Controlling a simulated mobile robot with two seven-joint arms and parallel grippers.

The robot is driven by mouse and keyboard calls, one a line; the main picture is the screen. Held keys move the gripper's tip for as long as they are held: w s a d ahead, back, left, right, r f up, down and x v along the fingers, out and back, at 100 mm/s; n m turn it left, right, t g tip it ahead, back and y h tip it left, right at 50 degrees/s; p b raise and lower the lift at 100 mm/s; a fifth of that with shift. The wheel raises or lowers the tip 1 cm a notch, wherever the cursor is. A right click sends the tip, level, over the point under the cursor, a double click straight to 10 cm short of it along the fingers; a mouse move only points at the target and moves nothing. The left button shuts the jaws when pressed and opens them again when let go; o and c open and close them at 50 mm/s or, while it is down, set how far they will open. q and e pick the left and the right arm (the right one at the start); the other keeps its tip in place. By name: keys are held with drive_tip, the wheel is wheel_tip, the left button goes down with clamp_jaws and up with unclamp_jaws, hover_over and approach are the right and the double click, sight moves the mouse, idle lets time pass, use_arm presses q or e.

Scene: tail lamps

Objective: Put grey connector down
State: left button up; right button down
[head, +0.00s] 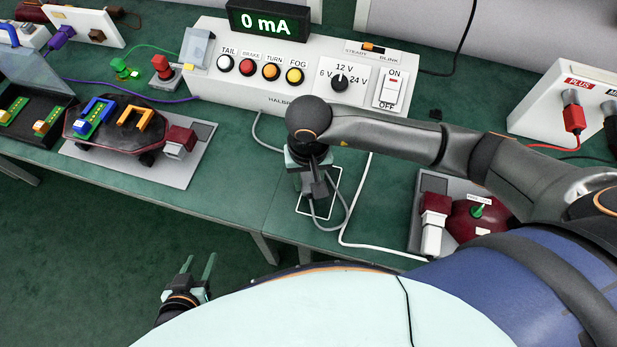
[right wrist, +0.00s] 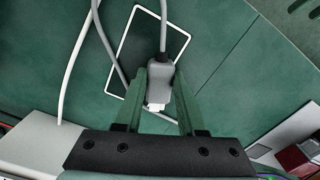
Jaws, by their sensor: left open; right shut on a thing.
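The grey connector (right wrist: 160,82) is between the fingers of my right gripper (right wrist: 160,78) in the right wrist view, with its pale end toward the palm and its grey cable running away. In the head view my right gripper (head: 312,190) is over the white outlined rectangle (head: 334,188) on the green table, and the connector is mostly hidden by it. The outline also shows around the connector's cable end in the right wrist view (right wrist: 187,38). I cannot tell whether the connector touches the table. My left gripper (head: 200,268) is open and empty, low in front of the table.
A white control box (head: 255,90) with buttons, a dial and a "0 mA" display (head: 268,21) stands behind. A lamp on a grey plate (head: 185,170) is left; another dark red lamp (head: 470,222) is right. A white cable (head: 352,215) runs close by on the right.

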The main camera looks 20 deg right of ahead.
sight(308, 183)
drive_tip(key=c, duration=0.5)
unclamp_jaws()
drive_tip(key=shift+f, duration=0.15)
wheel_tip(308, 183, up, 12)
drive_tip(key=shift+r, duration=0.2)
